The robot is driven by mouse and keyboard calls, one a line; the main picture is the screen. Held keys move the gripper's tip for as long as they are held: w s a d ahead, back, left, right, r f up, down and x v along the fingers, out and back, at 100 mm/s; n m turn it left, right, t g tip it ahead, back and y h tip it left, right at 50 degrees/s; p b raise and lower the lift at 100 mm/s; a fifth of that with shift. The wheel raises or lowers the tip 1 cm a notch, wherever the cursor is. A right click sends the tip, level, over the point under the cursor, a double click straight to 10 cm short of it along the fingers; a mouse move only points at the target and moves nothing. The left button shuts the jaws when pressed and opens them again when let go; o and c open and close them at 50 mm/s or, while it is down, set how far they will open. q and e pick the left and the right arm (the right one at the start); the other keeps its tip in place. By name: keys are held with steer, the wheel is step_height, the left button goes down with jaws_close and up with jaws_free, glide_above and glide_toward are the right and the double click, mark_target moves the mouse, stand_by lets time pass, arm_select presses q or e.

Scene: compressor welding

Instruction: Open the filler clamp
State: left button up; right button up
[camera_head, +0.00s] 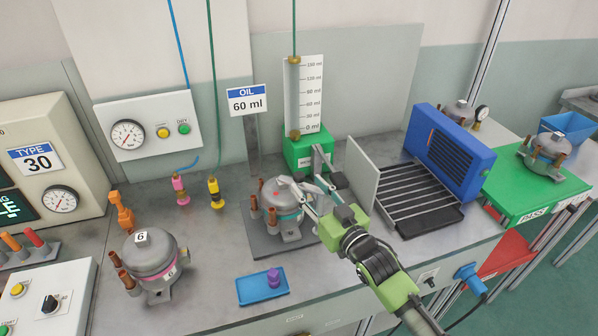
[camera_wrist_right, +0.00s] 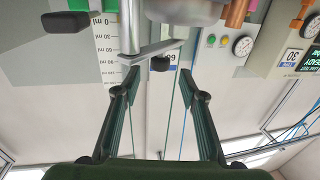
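The filler clamp (camera_head: 322,160) is a grey metal arm on a post beside the green filler base (camera_head: 308,150), behind my right gripper. A grey compressor (camera_head: 283,196) sits on the plate beside the clamp, left of the gripper. Contact with the clamp cannot be told. My left gripper is out of view.
A compressor marked 6 (camera_head: 150,262) stands at the left front. A blue tray (camera_head: 252,291) with a purple plug (camera_head: 273,278) lies in front. A black rack (camera_head: 415,200) and blue unit (camera_head: 450,150) stand right. The OIL sign (camera_head: 247,100) reads 60 ml.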

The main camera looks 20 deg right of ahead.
mark_target(302, 179)
steer(key=p+x, duration=0.1)
steer(key=x, duration=0.5)
steer(key=shift+s, duration=0.1)
jaws_close()
